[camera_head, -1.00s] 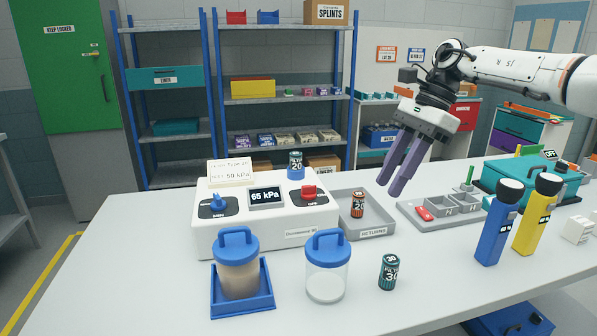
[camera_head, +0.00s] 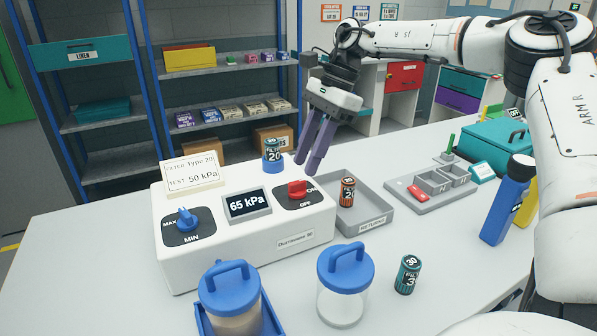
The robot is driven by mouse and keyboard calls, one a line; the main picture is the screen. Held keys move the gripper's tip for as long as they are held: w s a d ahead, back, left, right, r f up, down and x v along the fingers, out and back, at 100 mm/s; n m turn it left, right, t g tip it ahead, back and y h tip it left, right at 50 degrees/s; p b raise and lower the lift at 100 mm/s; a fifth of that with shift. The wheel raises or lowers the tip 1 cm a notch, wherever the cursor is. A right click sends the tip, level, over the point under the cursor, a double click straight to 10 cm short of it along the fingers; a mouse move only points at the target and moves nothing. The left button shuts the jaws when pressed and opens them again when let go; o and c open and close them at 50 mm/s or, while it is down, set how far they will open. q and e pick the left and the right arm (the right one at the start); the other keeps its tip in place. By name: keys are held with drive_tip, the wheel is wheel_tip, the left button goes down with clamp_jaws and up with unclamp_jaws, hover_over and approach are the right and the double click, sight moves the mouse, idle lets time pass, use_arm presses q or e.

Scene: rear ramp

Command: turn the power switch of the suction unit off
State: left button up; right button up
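The white suction unit (camera_head: 215,262) stands on the table, its display (camera_head: 247,204) reading 65 kPa. Its red power switch (camera_head: 297,189) sits on a dark plate at the right end of the top, with ON at the upper right and OFF toward the front; I cannot tell clearly which mark it points to. A blue knob (camera_head: 184,219) marked MAX and MIN is at the left end. My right gripper (camera_head: 305,167) points down, above and apart from the switch, with a narrow gap between its purple fingers and nothing in it. My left gripper is out of view.
A grey returns tray (camera_head: 376,222) holding an orange canister (camera_head: 347,192) is to the right. Blue-lidded jars (camera_head: 346,270) and a green canister (camera_head: 408,275) stand in front.

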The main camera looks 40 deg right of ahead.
sight(298, 181)
drive_tip(key=x, duration=0.3)
drive_tip(key=shift+a+f, duration=0.15)
drive_tip(key=shift+f, duration=0.2)
drive_tip(key=shift+a+f, duration=0.1)
drive_tip(key=shift+f, duration=0.1)
drive_tip(key=shift+w+f, duration=0.1)
drive_tip(key=shift+f, duration=0.05)
clamp_jaws()
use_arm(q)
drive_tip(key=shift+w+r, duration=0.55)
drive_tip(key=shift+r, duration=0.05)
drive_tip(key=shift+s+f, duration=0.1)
